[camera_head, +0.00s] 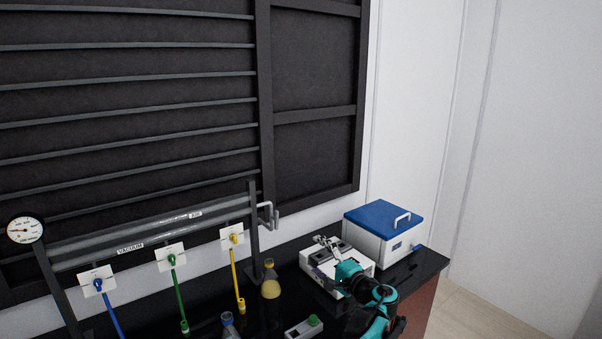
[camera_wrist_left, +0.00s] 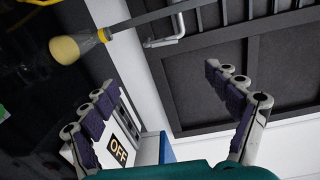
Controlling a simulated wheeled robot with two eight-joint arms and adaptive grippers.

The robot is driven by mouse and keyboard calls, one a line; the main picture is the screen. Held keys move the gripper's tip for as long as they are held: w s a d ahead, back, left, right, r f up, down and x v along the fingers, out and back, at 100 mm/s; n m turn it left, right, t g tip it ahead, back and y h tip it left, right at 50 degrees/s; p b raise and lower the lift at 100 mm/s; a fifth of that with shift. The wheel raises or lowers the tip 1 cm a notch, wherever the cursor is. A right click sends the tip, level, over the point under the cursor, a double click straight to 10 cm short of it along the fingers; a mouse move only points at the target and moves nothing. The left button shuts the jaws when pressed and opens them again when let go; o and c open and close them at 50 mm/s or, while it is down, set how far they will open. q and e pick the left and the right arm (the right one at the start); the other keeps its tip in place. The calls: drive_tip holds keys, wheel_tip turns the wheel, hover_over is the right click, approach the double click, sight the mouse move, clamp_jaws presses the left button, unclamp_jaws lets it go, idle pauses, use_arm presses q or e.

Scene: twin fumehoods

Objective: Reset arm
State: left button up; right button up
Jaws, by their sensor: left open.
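My left gripper (camera_head: 324,258) is over the right part of the dark bench, in front of a white instrument box (camera_head: 356,258). In the left wrist view my left gripper (camera_wrist_left: 160,78) has its two padded fingers spread wide, with nothing between them. An "OFF" label (camera_wrist_left: 118,150) shows beside the left finger there. I cannot tell whether the gripper touches the box. My right gripper is in neither view.
A blue-lidded white box (camera_head: 384,228) stands at the bench's back right. A flask of yellow liquid (camera_head: 270,284), a blue-capped bottle (camera_head: 228,324) and a small green-topped device (camera_head: 304,328) stand left of the gripper. A vacuum rail (camera_head: 150,240) runs behind. Floor is clear at right.

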use_arm(q)
drive_tip(key=s+a+n+g+h+b, duration=0.1)
drive_tip(key=s+a+n+g+h, duration=0.15)
drive_tip(key=s+a, duration=0.7)
drive_tip(key=s+a+n+g+h+b, duration=0.1)
drive_tip(key=s+a+n+g+h, duration=0.15)
drive_tip(key=s+a, duration=0.65)
drive_tip(key=s+a+f+n+h, duration=0.1)
drive_tip(key=s+f+n+h, duration=0.1)
drive_tip(key=s+f, duration=0.2)
drive_tip(key=s+a+f+n+g+h+b, duration=0.1)
drive_tip(key=s+f, duration=0.3)
drive_tip(key=s, duration=0.7)
drive_tip(key=s+a+f+n+h, duration=0.2)
drive_tip(key=s+f+n, duration=0.1)
drive_tip(key=s, duration=0.4)
drive_tip(key=shift+s+a+f+g+h, duration=0.3)
drive_tip(key=shift+s+a+f+g, duration=0.1)
drive_tip(key=shift+f, duration=0.45)
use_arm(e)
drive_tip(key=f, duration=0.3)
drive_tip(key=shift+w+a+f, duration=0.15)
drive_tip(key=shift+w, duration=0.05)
